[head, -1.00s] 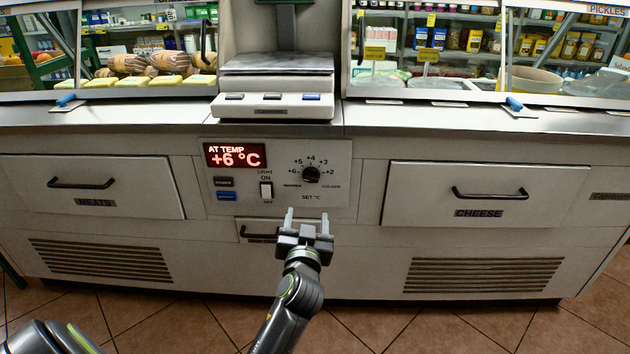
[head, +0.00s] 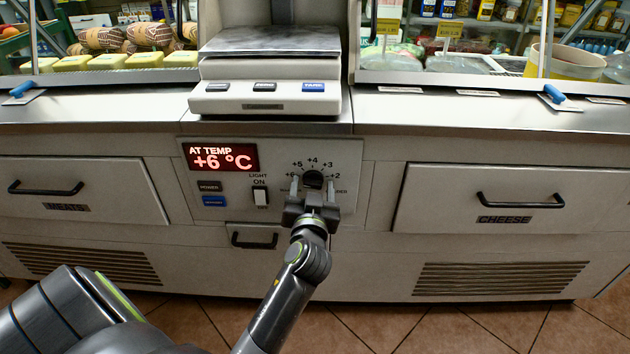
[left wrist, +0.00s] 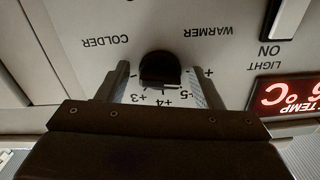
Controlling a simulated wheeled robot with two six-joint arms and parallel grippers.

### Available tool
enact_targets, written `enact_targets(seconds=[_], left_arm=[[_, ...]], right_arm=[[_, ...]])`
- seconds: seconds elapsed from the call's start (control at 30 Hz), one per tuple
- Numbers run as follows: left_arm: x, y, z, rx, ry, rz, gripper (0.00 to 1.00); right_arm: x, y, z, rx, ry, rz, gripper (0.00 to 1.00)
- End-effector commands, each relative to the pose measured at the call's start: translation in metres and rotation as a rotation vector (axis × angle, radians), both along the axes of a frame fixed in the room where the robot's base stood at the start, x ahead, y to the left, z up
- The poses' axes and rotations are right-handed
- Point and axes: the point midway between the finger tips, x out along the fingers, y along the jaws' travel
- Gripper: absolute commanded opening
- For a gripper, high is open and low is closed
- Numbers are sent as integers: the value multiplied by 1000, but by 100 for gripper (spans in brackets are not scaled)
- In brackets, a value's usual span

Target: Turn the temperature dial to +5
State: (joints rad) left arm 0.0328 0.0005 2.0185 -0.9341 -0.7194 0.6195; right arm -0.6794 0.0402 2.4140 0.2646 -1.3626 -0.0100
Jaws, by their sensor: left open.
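The temperature dial (head: 313,179) is a round black knob on the white control panel (head: 350,160), below an arc of marks from +2 to +6. The red display (head: 221,157) reads "AT TEMP +6 °C". My left gripper (head: 312,184) is open in front of the dial, its fingers to the left and right of the knob. The left wrist view is upside down and shows the dial (left wrist: 160,70) between the fingers of my left gripper (left wrist: 159,72), with gaps on both sides. I cannot clearly tell which mark the dial points to. My right gripper is not in view.
A small drawer handle (head: 254,240) is below. A scale (head: 265,95) stands on the counter above. The cheese drawer handle (head: 520,200) juts out at the right.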

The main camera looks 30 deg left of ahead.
Motion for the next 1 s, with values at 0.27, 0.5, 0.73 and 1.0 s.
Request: enact_targets(seconds=[0.27,0.5,0.73,1.0], left_arm=[[0,0,0,0,0,0,48],[0,0,0,0,0,0,20],[0,0,1,22,14,0,20],[0,0,2,147,91,0,20]], right_arm=[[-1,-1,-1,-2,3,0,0],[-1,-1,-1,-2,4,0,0],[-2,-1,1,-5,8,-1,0],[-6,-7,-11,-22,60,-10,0]])
